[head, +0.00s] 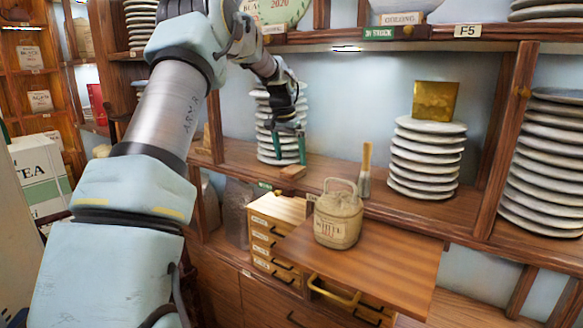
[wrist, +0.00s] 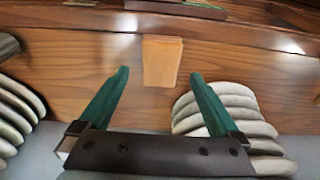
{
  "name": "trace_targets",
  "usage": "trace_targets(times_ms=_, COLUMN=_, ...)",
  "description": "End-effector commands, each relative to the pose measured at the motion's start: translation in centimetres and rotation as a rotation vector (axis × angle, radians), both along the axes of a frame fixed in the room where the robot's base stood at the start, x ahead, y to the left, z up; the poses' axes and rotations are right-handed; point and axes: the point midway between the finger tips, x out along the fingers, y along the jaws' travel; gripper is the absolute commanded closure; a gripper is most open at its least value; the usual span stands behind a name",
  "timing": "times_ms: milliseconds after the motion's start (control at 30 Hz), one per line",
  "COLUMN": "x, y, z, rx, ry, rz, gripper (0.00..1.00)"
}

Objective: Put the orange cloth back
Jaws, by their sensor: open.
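A small folded orange-tan piece, which looks like the orange cloth (head: 293,172), lies flat on the wooden shelf (head: 240,163), just below my gripper in the head view. In the wrist view the cloth (wrist: 162,62) shows between and beyond the two green fingertips. My gripper (head: 290,160) points down with its fingers apart and nothing between them. It is in front of a tall stack of pale tea cakes (head: 262,125). That stack also shows close by the right finger in the wrist view (wrist: 240,115).
A whisk-like brush (head: 365,172) stands right of the cloth. A second tea-cake stack (head: 425,160) bears a gold box (head: 435,101). A woven "WHITE" tea basket (head: 338,222) stands on a pulled-out board (head: 390,258) below. Small drawers (head: 275,235) are at its left.

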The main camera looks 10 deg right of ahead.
Motion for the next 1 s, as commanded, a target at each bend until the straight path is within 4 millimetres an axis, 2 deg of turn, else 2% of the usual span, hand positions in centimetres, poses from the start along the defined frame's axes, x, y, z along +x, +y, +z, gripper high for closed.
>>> trace_targets(times_ms=100, x=-0.2, y=0.3, z=1.7, rx=-0.001, ry=-0.003, rz=0.0, gripper=0.02)
trace_targets(times_ms=233, x=-0.4, y=0.5, z=3.0, rx=0.0, ry=-0.003, rz=-0.001, gripper=0.02)
trace_targets(times_ms=433, x=-0.8, y=0.9, z=3.4, rx=0.003, ry=0.001, rz=0.007, gripper=0.02)
trace_targets(times_ms=567, x=-2.3, y=3.0, z=2.7, rx=0.015, ry=0.005, rz=0.052, gripper=0.02)
trace_targets(times_ms=667, x=-5.1, y=6.5, z=1.4, rx=0.031, ry=0.016, rz=0.132, gripper=0.02)
trace_targets(times_ms=767, x=-8.8, y=10.6, z=-0.2, rx=0.042, ry=0.024, rz=0.232, gripper=0.02)
trace_targets(times_ms=867, x=-13.3, y=14.7, z=-1.9, rx=0.048, ry=0.035, rz=0.34, gripper=0.02)
trace_targets(times_ms=1000, x=-20.3, y=19.9, z=-4.4, rx=0.049, ry=0.05, rz=0.493, gripper=0.02)
